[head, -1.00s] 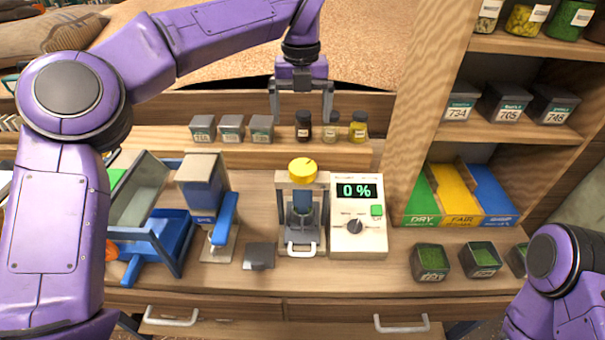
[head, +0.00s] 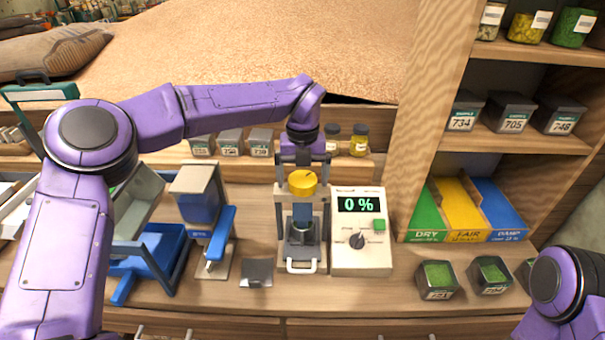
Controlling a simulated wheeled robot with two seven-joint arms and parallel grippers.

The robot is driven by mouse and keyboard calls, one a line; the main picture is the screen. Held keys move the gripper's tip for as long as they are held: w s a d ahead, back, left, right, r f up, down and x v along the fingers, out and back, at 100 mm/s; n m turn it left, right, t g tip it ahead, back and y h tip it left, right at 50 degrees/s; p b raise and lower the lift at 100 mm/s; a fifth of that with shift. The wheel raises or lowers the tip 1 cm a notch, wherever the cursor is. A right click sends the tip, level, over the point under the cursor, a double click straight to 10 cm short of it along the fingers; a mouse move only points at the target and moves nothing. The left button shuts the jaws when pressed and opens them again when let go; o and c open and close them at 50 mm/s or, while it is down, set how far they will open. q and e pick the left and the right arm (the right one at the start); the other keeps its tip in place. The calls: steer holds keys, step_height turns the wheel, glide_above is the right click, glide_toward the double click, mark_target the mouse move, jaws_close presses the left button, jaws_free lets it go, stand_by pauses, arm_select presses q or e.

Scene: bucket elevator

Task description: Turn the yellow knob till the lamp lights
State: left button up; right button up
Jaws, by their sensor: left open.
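The yellow knob (head: 303,183) sits on top of a small grey press-like device (head: 301,240) in the middle of the bench. My left gripper (head: 303,172) is open and points down at the knob, its fingers just above or beside it; I cannot tell whether they touch it. The white meter box (head: 361,252) stands right of the device. My right gripper is out of view; only part of that arm shows at lower right.
A blue-handled device (head: 205,215) and a blue tray stand (head: 150,250) are to the left. A dark square piece (head: 257,273) lies in front. Green-filled tins (head: 437,279) and the DRY, FAIR, DAMP bins (head: 465,210) are to the right. Small jars (head: 359,140) line the ledge behind.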

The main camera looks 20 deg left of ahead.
arm_select(q)
steer(key=shift+c, duration=0.3)
steer(key=c, duration=1)
steer(key=shift+r+m+p, duration=0.25)
steer(key=shift+m+p, duration=0.55)
steer(key=shift+p, duration=0.1)
steer(key=shift+m, duration=0.5)
steer(key=shift+f+m+p, duration=0.15)
steer(key=shift+m+p, duration=0.15)
steer(key=shift+w+f, duration=0.1)
steer(key=o, duration=1.1)
steer(key=shift+c, duration=0.2)
